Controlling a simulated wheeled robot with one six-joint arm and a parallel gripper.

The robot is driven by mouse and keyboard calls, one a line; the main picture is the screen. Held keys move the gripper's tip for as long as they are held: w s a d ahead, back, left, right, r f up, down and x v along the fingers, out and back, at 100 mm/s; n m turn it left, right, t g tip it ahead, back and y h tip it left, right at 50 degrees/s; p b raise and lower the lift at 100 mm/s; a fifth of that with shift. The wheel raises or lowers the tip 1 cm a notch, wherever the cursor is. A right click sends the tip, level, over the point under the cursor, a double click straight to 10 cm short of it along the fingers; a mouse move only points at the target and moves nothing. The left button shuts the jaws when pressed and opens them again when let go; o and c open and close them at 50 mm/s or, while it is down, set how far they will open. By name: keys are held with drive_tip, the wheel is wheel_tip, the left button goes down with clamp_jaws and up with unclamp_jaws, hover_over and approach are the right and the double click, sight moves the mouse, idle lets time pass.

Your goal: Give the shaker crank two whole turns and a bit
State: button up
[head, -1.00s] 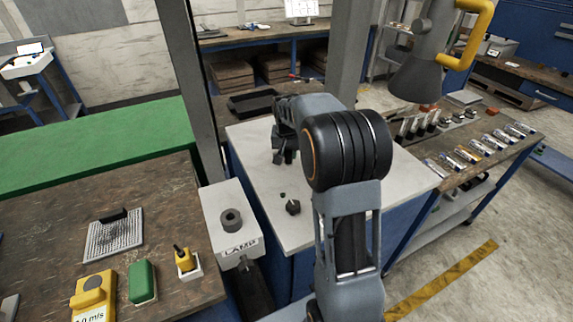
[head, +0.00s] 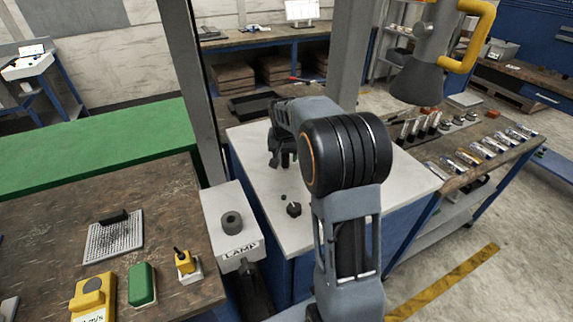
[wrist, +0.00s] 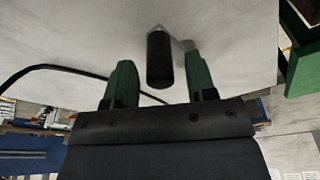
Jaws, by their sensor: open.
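In the wrist view, a black cylindrical handle (wrist: 160,62), which looks like the shaker crank's grip, stands out from a pale surface between my two green fingers. My gripper (wrist: 158,57) is open around it, with a visible gap on the left; the right finger is closer to it. A grey piece behind the handle is partly hidden by the right finger. In the head view, my gripper (head: 281,157) is small and dark above the white tabletop (head: 265,190), and my arm hides part of this area. The crank cannot be made out there.
A dark knob (head: 293,210) sits on the white tabletop, in front of my gripper. A grey lamp box (head: 229,225) stands at its left edge. A black cable (wrist: 45,68) runs across the left of the wrist view. A grey post (head: 190,90) rises behind left.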

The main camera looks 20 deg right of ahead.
drive_tip(key=shift+r, duration=0.15)
drive_tip(key=shift+w+d+p+v, duration=0.15)
drive_tip(key=shift+w+p+v, duration=0.05)
drive_tip(key=shift+p+v, duration=0.95)
drive_tip(key=shift+w+d+p+v, duration=0.1)
drive_tip(key=shift+w+p+v, duration=0.15)
drive_tip(key=shift+p+v, duration=0.85)
drive_tip(key=shift+w+d+p+v, duration=0.2)
drive_tip(key=shift+p+v, duration=0.5)
drive_tip(key=shift+v, duration=0.8)
drive_tip(key=shift+r, duration=0.2)
drive_tip(key=b+x, duration=0.2)
drive_tip(key=s+b+x, duration=0.1)
drive_tip(key=b+x, duration=0.1)
drive_tip(key=x, duration=0.1)
drive_tip(key=b+x, duration=0.2)
drive_tip(key=x, duration=0.1)
drive_tip(key=shift+s+a+f, duration=0.15)
drive_tip(key=shift+s+a, duration=0.05)
drive_tip(key=shift+a, duration=0.3)
drive_tip(key=c, duration=0.6)
